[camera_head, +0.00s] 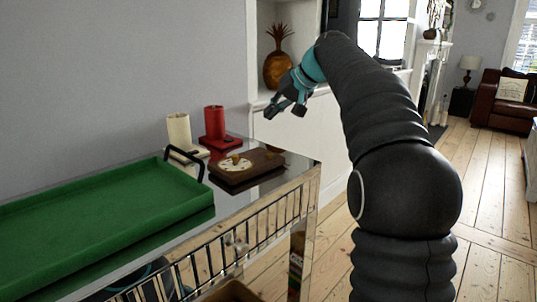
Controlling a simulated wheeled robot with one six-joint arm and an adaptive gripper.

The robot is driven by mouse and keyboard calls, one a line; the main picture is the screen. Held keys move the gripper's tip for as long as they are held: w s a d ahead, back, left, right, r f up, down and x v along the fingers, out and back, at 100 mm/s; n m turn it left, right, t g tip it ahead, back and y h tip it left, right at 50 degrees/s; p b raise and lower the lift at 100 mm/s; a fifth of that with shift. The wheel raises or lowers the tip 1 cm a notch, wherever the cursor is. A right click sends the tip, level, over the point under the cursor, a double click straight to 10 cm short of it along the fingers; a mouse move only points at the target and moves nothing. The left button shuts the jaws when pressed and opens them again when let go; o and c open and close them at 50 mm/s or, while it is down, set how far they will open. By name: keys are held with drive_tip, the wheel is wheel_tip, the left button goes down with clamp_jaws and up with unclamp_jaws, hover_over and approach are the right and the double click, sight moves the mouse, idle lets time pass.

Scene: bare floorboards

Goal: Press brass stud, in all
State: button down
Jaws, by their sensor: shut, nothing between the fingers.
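A brown wooden box (262,168) lies on the glossy top of a metal-framed trolley. It has a round cream dial (232,166) on its left part. A small brass stud (236,158) stands up at the dial. My gripper (284,112) is shut and empty, held in the air above and to the right of the box, well apart from it. The stud is small here, and I cannot tell how far it is pushed in.
A red cylinder (214,122) and a cream cylinder (179,131), each on a base, stand behind the box. A green tray (90,213) with a dark handle (185,158) fills the left. The trolley's top (287,172) is bare right of the box.

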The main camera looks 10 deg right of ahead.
idle(0.4)
drive_tip(key=b, duration=0.7)
hover_over(272, 155)
wheel_tip(272, 155, down, 6)
drive_tip(key=shift+w+f, duration=0.1)
drive_tip(key=shift+f, duration=0.1)
drive_tip(key=shift+f+b, duration=0.8)
drive_tip(key=shift+f, duration=0.4)
drive_tip(key=shift+f, duration=0.1)
drive_tip(key=shift+f, duration=0.25)
